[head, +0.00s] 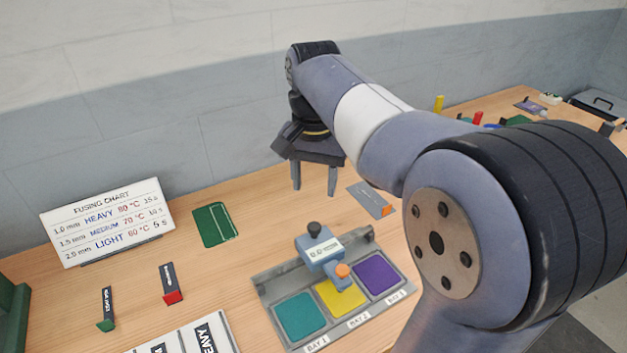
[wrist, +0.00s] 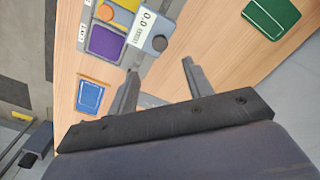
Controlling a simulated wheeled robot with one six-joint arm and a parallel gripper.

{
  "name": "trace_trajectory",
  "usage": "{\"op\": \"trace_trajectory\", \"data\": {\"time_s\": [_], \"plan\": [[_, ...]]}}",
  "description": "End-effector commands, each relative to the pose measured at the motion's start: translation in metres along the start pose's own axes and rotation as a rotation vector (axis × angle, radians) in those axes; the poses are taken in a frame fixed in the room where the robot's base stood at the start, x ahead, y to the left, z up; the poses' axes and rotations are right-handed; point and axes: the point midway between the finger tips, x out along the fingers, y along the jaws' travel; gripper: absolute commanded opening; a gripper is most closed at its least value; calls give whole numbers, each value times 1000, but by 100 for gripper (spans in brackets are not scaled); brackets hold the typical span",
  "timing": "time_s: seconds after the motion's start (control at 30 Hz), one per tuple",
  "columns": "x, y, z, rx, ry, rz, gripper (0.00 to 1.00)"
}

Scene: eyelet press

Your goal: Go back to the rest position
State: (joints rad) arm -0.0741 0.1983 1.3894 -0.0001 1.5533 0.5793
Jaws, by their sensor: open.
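My gripper (head: 314,178) is open and empty, pointing down above the back of the bench in the head view. Its two fingers also show apart in the wrist view (wrist: 158,68), with nothing between them. The eyelet press (head: 323,250) stands in front of it on a grey base with three bays: teal (head: 300,314), yellow (head: 341,297) and purple (head: 377,274). The wrist view shows the purple bay (wrist: 104,42) and part of the press. My gripper is clear of the press.
A fusing chart (head: 107,222) stands at the back left. A green mat (head: 215,224), a grey card with an orange end (head: 371,200) and two small labelled pieces (head: 171,284) (head: 106,309) lie on the bench. A blue card (wrist: 89,97) shows in the wrist view. Small items lie at far right.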

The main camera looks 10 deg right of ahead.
Motion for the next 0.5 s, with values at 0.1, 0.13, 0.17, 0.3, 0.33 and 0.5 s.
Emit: {"op": "trace_trajectory", "data": {"time_s": [0.1,0.13,0.17,0.3,0.33,0.5], "plan": [[3,0,0,0,-1,1,48],[5,0,0,0,-1,1,48],[8,0,0,0,-2,1,48],[27,0,0,0,-4,2,48],[32,0,0,0,-4,2,48],[66,0,1,0,-5,3,48]]}}
